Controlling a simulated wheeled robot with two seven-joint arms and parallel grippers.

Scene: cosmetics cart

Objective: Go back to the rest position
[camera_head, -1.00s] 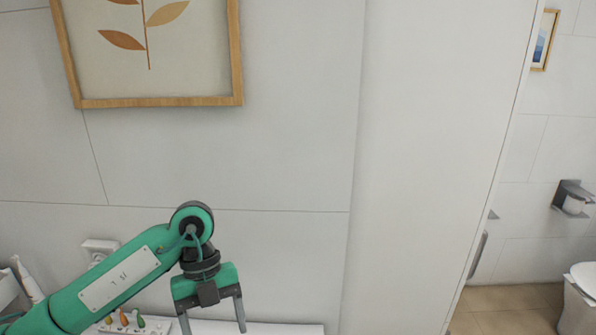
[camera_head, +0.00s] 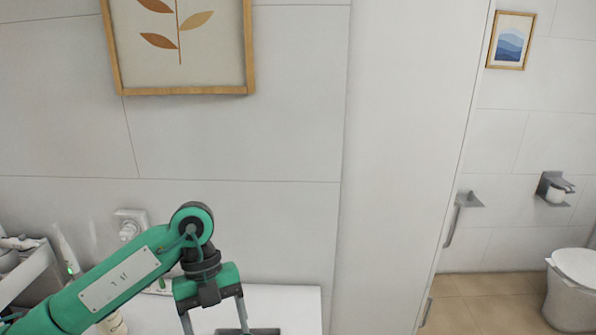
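My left arm comes in from the lower left. Its gripper (camera_head: 214,318) points down, with its two fingers spread apart and nothing seen between them. The gripper is in front of a white tabletop (camera_head: 285,300) along the wall. A dark flat thing (camera_head: 262,331) shows at the bottom edge beside the right finger; I cannot tell what it is. My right gripper is not in view.
At the left, a grey-white holder (camera_head: 30,275) and a white toothbrush-like item (camera_head: 66,250) stand near my arm. A wall socket (camera_head: 130,224) is behind it. A partition (camera_head: 400,150) separates the toilet (camera_head: 572,285) area at the right.

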